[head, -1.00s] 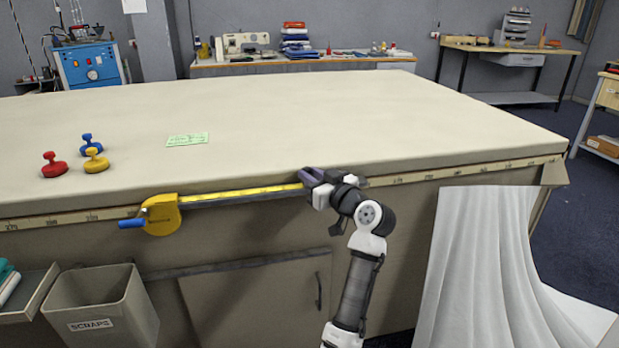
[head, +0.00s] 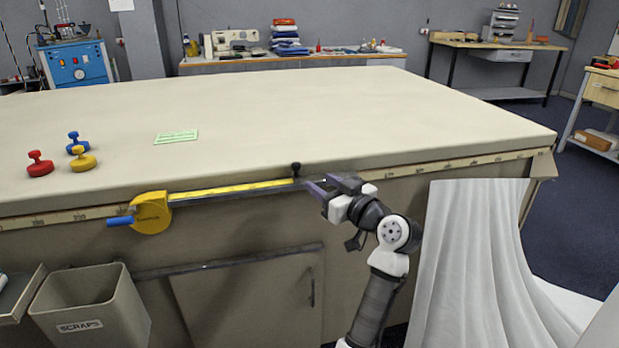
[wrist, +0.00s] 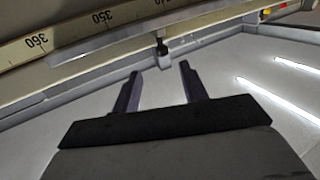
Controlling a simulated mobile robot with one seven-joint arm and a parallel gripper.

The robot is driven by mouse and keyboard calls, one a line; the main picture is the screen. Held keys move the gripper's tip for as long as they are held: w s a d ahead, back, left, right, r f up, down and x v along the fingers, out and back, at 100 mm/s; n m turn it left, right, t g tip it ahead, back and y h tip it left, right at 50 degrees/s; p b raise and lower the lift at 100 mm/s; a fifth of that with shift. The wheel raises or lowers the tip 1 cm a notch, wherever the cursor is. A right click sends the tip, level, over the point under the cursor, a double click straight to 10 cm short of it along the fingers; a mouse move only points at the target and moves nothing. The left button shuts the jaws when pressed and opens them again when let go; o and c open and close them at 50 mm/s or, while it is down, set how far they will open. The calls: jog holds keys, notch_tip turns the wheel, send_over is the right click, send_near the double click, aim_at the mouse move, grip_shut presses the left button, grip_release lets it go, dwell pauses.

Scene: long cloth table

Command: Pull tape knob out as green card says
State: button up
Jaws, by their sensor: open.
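The tape knob (head: 296,169) is a small black knob at the right end of the pulled-out yellow tape (head: 230,189), on the table's front edge. The tape comes from a yellow case (head: 151,213) with a blue handle at the left. In the wrist view the knob (wrist: 162,49) is ahead of the fingertips, apart from them. My gripper (head: 318,186) is open and empty, just right of and below the knob; its two fingers (wrist: 160,70) show in the wrist view. The green card (head: 176,137) lies flat on the table top; its writing is too small to read.
A printed scale (head: 455,165) runs along the table's front edge. Red (head: 39,164), blue (head: 78,143) and yellow (head: 83,159) knobbed weights stand at the left on the table. White cloth (head: 470,260) hangs at the right front. A scraps bin (head: 90,305) stands below left.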

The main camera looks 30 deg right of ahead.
jog(key=s, duration=0.5)
jog(key=shift+s+d, duration=0.2)
jog(key=shift+s, duration=0.15)
